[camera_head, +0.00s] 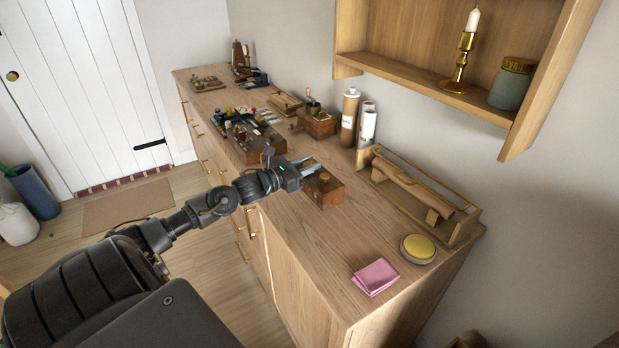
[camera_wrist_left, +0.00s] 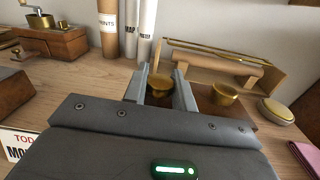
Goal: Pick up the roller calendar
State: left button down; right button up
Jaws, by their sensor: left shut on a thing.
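The roller calendar (camera_head: 327,193) appears to be the small reddish-brown wooden box with brass knobs on the cabinet top. In the left wrist view its wood (camera_wrist_left: 203,92) shows behind my fingers. One brass knob (camera_wrist_left: 160,82) is between the fingers and another brass knob (camera_wrist_left: 225,94) is to their right. My left gripper (camera_head: 311,166) reaches over the box from the left and is shut on the knob; the gripper body hides much of the box. A white card reading "TOD… MO…" (camera_wrist_left: 17,145) shows at lower left. My right gripper is not in view.
A wooden grinder box (camera_head: 317,122), a cardboard tube (camera_head: 349,118) and white rolls stand behind. A wooden rack (camera_head: 455,228) with a paper roll is to the right. A pink cloth (camera_head: 375,277) and yellow-topped tin (camera_head: 418,248) lie nearer. The wall shelf (camera_head: 430,92) overhangs the back.

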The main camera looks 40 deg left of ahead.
pick_arm(q)
jog(key=s+d+r, duration=0.1)
jog(key=r, duration=0.1)
jog(key=s+d+r, duration=0.1)
jog(key=s+r, duration=0.1)
jog(key=shift+s+d+b, duration=0.1)
jog(key=shift+s+b, duration=0.1)
jog(key=shift+b, duration=0.1)
jog(key=s+d+r+b, duration=0.1)
jog(key=s+d+r, duration=0.4)
jog(key=s, duration=0.3)
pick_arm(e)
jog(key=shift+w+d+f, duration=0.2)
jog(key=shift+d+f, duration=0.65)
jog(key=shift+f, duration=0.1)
